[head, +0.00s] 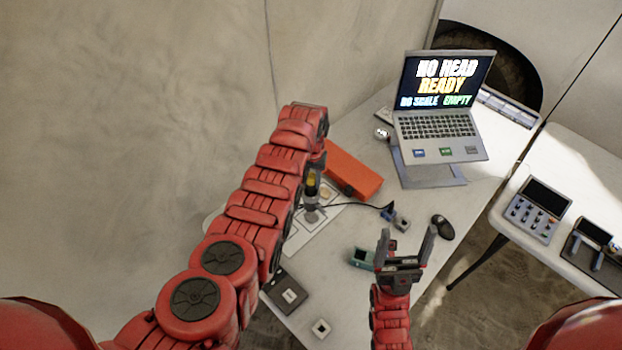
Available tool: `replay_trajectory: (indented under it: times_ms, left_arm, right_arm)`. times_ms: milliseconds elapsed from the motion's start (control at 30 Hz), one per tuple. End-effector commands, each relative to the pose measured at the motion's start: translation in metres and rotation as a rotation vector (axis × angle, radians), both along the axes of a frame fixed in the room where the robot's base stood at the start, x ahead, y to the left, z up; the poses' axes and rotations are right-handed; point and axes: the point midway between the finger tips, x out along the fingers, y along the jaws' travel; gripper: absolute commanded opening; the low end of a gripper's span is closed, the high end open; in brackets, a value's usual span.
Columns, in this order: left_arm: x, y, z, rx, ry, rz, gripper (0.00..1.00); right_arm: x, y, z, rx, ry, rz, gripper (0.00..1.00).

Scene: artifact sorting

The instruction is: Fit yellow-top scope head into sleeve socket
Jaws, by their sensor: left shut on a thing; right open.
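The yellow-top scope head (311,187) is upright near the white mat, with its yellow band below the end of my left arm. My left gripper (314,172) is shut on it, though the arm hides most of the jaws. A grey stand-like part (312,213) is directly below the scope head, and I take it to be the sleeve socket. I cannot tell whether the two touch or how deep the head is. My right gripper (406,247) is open and empty, fingers pointing up the picture, right of a teal block (362,258).
An orange box (352,168) lies behind the scope head. A black mouse (442,227) and a laptop on a stand (437,125) are at right. A dark flat case (285,295) and small white block (321,328) are in front.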

Motion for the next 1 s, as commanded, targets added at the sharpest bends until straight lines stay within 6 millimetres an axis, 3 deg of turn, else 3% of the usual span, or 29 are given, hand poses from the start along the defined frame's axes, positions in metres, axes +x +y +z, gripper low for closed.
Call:
replay_trajectory:
  times_ms: [300, 333, 500, 767, 900, 1000]
  left_arm:
    - [0.000, 0.000, -0.007, 0.000, 0.000, 0.000, 0.00]
    - [0.000, 0.000, -0.007, 0.000, 0.000, 0.000, 0.38]
    - [0.000, 0.000, -0.005, 0.000, 0.000, 0.000, 0.66]
    - [0.000, 0.000, -0.005, 0.000, 0.000, 0.000, 0.66]
    - [0.000, 0.000, 0.005, 0.000, 0.000, 0.000, 0.66]
    - [0.002, 0.000, 0.008, -0.001, -0.003, 0.001, 0.66]
  right_arm:
    - [0.000, 0.000, -0.007, 0.000, 0.000, 0.000, 0.79]
    - [0.000, 0.000, -0.007, 0.000, 0.000, 0.000, 0.79]
    - [0.000, 0.000, -0.005, 0.000, 0.000, 0.000, 0.79]
    - [0.000, 0.000, -0.005, 0.000, 0.000, 0.000, 0.79]
    - [0.000, 0.000, 0.005, 0.000, 0.000, 0.000, 0.79]
    - [0.000, 0.000, -0.003, 0.000, 0.000, 0.000, 0.79]
